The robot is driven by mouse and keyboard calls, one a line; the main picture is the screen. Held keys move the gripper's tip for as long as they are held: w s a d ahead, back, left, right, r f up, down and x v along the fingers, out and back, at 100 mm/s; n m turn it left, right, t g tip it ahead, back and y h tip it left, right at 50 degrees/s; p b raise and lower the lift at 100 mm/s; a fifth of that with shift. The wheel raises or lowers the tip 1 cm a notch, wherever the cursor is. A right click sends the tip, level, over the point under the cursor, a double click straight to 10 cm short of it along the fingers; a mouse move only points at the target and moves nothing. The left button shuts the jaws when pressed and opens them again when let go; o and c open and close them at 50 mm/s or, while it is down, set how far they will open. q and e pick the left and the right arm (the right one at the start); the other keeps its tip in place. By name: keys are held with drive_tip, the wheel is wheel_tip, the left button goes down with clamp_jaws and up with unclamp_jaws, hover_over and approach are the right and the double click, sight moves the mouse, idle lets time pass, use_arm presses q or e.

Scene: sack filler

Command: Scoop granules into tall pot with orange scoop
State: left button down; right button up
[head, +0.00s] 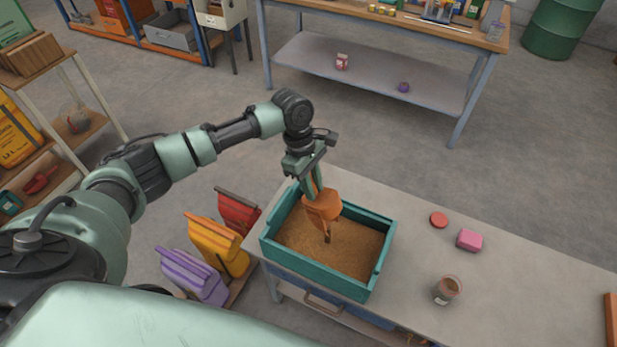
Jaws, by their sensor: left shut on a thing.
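My left gripper (312,186) is shut on the orange scoop (322,207) and holds it over the teal crate (378,270). The scoop points downward, with its lower end at or just above the brown granules (345,255); I cannot tell whether it touches them. The granules cover the crate's floor. A clear pot (446,291) with some brown content and a pale label stands on the grey table to the right of the crate. My right gripper is not in view.
A red round lid (439,220) and a pink block (469,240) lie on the grey table (530,275) right of the crate. An orange item (611,320) is at the right edge. Purple, yellow and red sacks (217,245) stand left of the table. The table's right part is mostly clear.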

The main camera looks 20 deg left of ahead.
use_arm(q)
drive_tip(key=shift+d+r+y, duration=0.2)
drive_tip(key=shift+d+y, duration=0.1)
drive_tip(key=shift+d, duration=0.25)
drive_tip(key=shift+s+d+r+t+y, duration=0.1)
drive_tip(key=shift+s+d+r+y, duration=0.05)
drive_tip(key=shift+d+y, duration=0.5)
drive_tip(key=shift+s+d+r+t+y, duration=0.1)
drive_tip(key=shift+d+r+y, duration=0.05)
drive_tip(key=shift+d+y, duration=0.45)
drive_tip(key=shift+s+d+r+t+y, duration=0.15)
drive_tip(key=shift+d+y, duration=0.3)
drive_tip(key=shift+d, duration=0.35)
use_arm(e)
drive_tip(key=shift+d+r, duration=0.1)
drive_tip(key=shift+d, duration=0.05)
use_arm(q)
wheel_tip(320, 180, up, 3)
drive_tip(key=g+h, duration=0.1)
drive_tip(key=h, duration=0.4)
drive_tip(key=shift+h, duration=0.4)
